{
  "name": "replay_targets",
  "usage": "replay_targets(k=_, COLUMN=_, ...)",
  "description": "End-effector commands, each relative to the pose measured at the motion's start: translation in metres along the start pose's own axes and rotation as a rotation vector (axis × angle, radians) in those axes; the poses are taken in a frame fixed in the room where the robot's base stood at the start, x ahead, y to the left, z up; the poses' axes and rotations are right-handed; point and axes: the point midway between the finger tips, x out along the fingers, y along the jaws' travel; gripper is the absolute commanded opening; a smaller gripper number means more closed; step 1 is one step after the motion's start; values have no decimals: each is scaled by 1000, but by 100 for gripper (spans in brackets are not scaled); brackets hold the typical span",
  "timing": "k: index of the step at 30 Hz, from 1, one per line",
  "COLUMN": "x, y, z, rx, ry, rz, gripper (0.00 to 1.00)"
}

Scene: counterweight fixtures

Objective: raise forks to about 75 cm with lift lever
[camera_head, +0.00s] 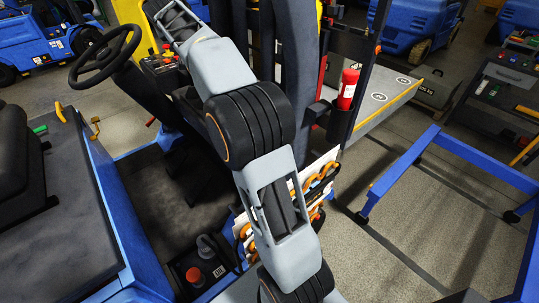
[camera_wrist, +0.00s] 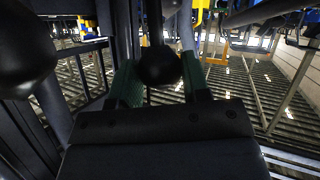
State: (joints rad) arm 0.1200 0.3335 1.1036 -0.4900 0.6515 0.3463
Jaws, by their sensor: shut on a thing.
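In the wrist view, a black ball knob on a lever (camera_wrist: 160,66) sits between the two green-padded fingers of my gripper (camera_wrist: 159,80). The gripper is shut on this knob, and the shaft below it is mostly hidden. A second, larger-looking black knob (camera_wrist: 25,50) stands close by at the left, apart from the fingers. In the head view, my grey arm reaches up across the forklift's cab, and I cannot make out the fingers or the held knob there. The forks and their height cannot be made out.
The steering wheel (camera_head: 104,54) and black seat (camera_head: 20,160) are at the left of the cab. A red extinguisher (camera_head: 348,88) is mounted right of the arm. A blue frame (camera_head: 455,150) and a tool cart (camera_head: 505,90) stand further right, with open floor between.

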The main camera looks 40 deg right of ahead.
Motion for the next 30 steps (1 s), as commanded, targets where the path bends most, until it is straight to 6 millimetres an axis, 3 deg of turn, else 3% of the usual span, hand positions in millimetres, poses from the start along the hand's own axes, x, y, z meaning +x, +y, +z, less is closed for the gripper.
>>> replay_targets(k=17, x=-1, y=0, z=-2, rx=1, ry=6, rz=-2, gripper=30)
replay_targets(k=30, x=11, y=30, z=-4, rx=0, ry=4, rz=0, gripper=29)
